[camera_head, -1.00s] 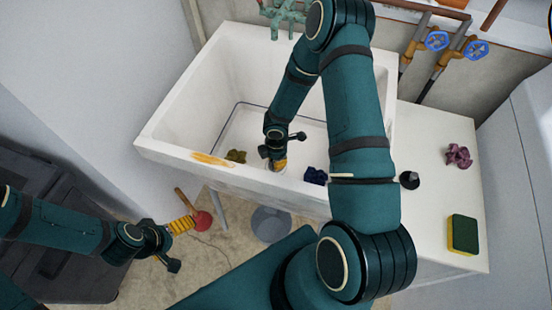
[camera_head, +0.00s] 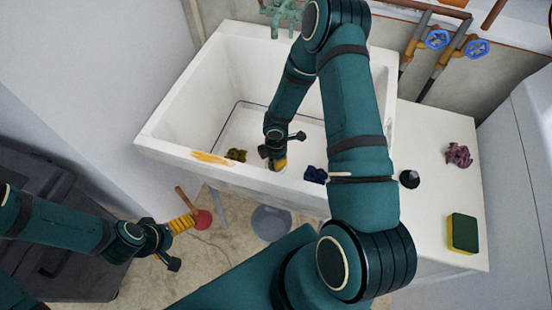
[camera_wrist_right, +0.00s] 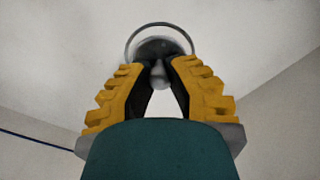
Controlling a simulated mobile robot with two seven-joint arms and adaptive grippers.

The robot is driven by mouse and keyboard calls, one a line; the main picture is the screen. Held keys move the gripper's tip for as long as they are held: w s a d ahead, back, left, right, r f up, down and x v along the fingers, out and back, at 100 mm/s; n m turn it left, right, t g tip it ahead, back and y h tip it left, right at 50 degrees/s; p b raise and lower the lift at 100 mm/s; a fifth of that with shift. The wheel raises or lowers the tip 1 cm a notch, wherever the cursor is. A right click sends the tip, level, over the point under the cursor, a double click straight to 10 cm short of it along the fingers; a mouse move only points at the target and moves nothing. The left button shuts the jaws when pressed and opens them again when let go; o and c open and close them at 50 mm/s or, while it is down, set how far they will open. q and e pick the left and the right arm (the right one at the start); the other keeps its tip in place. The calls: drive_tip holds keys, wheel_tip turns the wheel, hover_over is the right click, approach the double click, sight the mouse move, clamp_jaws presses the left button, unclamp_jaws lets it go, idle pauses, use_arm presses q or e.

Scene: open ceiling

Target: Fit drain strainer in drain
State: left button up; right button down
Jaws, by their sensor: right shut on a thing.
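My right gripper (camera_head: 278,163) reaches down inside the white sink (camera_head: 165,125), low near its bottom. In the right wrist view its yellow ridged fingers (camera_wrist_right: 158,82) are closed around the grey knob of the drain strainer (camera_wrist_right: 158,46), a dark round disc. The pale ring of the drain (camera_wrist_right: 160,24) shows around and beyond the disc. I cannot tell whether the disc is seated or just above it. In the head view the gripper mostly hides strainer and drain. My left gripper (camera_head: 183,224) hangs low outside the sink; its finger opening is unclear.
Olive (camera_head: 236,155) and blue (camera_head: 315,175) crumpled cloths and a yellow strip (camera_head: 212,158) lie by the sink's front side. The right counter holds a black round item (camera_head: 409,179), a purple cloth (camera_head: 459,155) and a sponge (camera_head: 462,234). A red plunger (camera_head: 203,220) is on the floor.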

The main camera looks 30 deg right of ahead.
drive_tip(key=shift+f, duration=0.55)
drive_tip(key=c, duration=0.9)
unclamp_jaws()
wheel_tip(320, 180, up, 12)
drive_tip(key=shift+r, duration=0.1)
